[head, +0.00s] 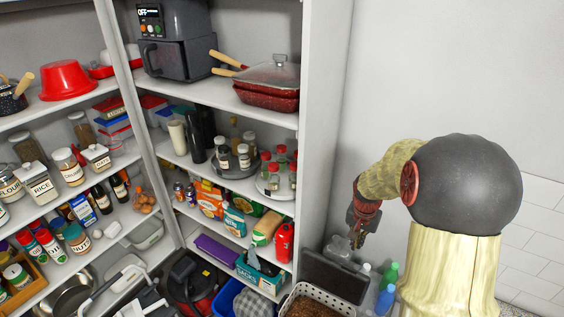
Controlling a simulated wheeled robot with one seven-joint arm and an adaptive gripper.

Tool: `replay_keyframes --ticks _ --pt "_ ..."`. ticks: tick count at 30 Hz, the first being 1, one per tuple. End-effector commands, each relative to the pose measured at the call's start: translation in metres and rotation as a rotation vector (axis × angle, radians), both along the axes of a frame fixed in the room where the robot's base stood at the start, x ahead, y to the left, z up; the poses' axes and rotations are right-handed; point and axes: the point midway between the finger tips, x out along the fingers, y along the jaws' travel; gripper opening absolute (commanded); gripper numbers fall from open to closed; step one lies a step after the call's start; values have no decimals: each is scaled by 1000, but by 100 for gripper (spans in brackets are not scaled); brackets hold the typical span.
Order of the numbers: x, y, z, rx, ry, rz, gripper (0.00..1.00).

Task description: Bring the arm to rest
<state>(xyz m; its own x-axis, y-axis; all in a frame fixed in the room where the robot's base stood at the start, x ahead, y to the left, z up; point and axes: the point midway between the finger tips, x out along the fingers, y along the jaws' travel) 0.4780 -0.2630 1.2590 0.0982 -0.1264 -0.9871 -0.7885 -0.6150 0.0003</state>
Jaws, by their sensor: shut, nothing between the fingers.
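My gripper (356,240) hangs from my bent arm at the right of the head view, fingers pointing down. It is shut and looks empty. It is in front of the pale wall, to the right of the shelving, and appears above the floor-level bins. My arm's large dark rounded housing hides part of the wall and floor behind it.
A pale bin with brown contents (318,307) and a dark open lid (334,277) lies below my gripper. Green (390,272) and blue (384,300) bottles stand to its right. Loaded shelves (325,130) fill the left. The upper wall (440,60) is clear.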

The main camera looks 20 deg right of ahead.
Motion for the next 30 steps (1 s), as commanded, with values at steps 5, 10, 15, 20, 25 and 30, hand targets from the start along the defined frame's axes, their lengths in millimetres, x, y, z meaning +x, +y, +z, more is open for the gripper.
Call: replay_keyframes --ticks 5,10,15,20,25,30 --pt "-1 0 0 -1 7 26 0" --pt "-32 19 -12 42 96 135 0" --pt "-66 53 0 60 123 261 0" --pt "-85 88 5 51 109 372 0" --pt "-109 132 5 23 65 505 0" --pt "-133 172 -4 -13 3 624 0"
